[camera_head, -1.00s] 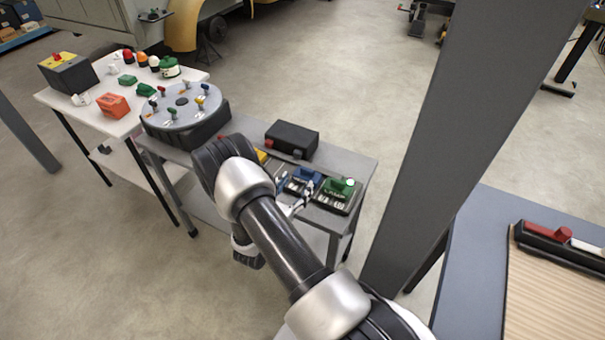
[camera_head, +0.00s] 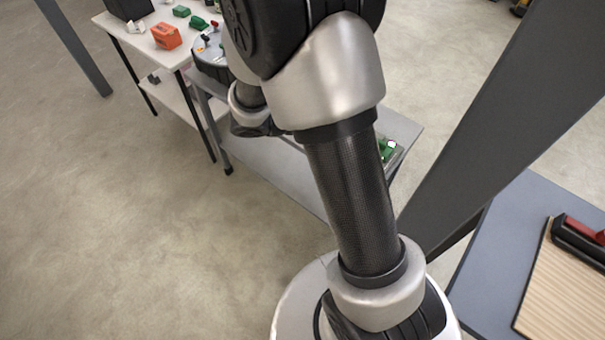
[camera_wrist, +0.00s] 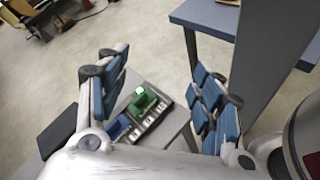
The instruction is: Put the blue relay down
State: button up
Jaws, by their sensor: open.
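My gripper (camera_wrist: 158,66) is open in the wrist view, its two blue-padded fingers wide apart with nothing held between them. The blue relay (camera_wrist: 119,126) sits low in the wrist view, beside the green relay in the row of units on the grey bench. It is partly hidden by the left finger and the wrist housing. It appears to rest in its place, apart from the fingers. In the head view my arm hides the blue relay and my gripper.
A green relay (camera_wrist: 143,102) stands on its dark base near the bench's end; it also shows in the head view (camera_head: 387,149). A dark box (camera_wrist: 62,126) lies left. A grey post (camera_head: 500,130) and a blue-grey table (camera_head: 500,250) stand right. An orange block (camera_head: 166,36) is on the white table.

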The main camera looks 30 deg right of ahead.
jog(key=s+a+r+m+t+y, duration=0.4)
jog(key=s+a+r+y, duration=0.1)
jog(key=a, duration=0.5)
jog(key=s+a+r+m+t+y, duration=0.4)
jog(key=a+y, duration=0.4)
jog(key=a, duration=0.2)
jog(key=shift+s+a+r+m, duration=0.3)
jog(key=shift+s+r+m, duration=0.15)
jog(key=shift+s, duration=0.5)
